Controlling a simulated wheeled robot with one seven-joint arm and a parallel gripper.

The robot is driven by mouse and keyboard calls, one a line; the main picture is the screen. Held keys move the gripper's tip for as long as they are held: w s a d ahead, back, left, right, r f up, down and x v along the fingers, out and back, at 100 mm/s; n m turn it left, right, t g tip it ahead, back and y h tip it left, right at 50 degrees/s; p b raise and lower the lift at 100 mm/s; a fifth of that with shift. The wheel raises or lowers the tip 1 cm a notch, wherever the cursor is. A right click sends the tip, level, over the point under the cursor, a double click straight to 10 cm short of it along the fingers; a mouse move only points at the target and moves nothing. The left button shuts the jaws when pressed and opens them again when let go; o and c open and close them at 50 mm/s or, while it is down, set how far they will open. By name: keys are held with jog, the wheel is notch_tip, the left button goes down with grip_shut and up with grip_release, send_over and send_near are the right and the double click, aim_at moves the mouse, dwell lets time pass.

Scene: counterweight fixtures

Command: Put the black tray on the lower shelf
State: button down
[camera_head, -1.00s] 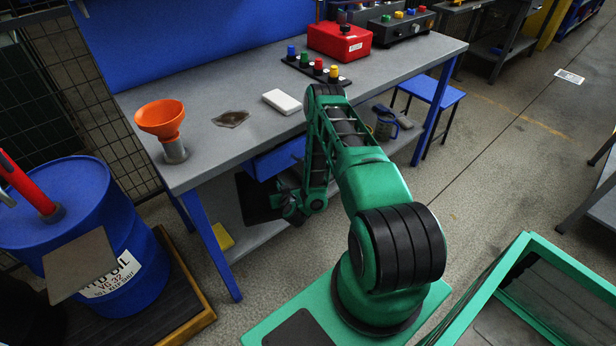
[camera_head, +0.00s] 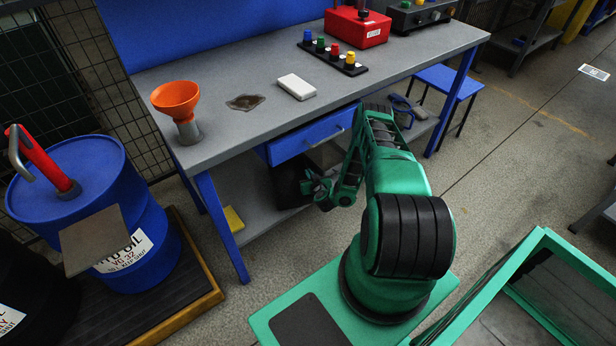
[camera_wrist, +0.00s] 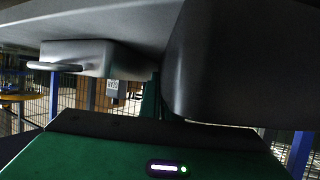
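The black tray (camera_head: 288,184) is a dark flat panel under the workbench, below the blue drawer. It stands steeply tilted beside my gripper (camera_head: 312,187), which appears shut on its edge. The fingers are small and dark in the head view, so the grip itself is not clear. The lower shelf (camera_head: 262,222) is the grey board under the bench, and the tray appears to be above its front part. In the wrist view a large dark rounded surface (camera_wrist: 240,60), likely the tray, fills the upper right over my green gripper housing.
The blue drawer (camera_head: 308,142) hangs close above my gripper. A yellow item (camera_head: 234,218) lies at the shelf's left end. A blue bench leg (camera_head: 222,228) stands at the front left. A blue stool (camera_head: 447,82) is to the right. The shelf between looks clear.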

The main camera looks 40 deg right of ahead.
jog(key=shift+f, duration=0.25)
jog(key=c, duration=2)
grip_release()
jog(key=shift+f, duration=0.1)
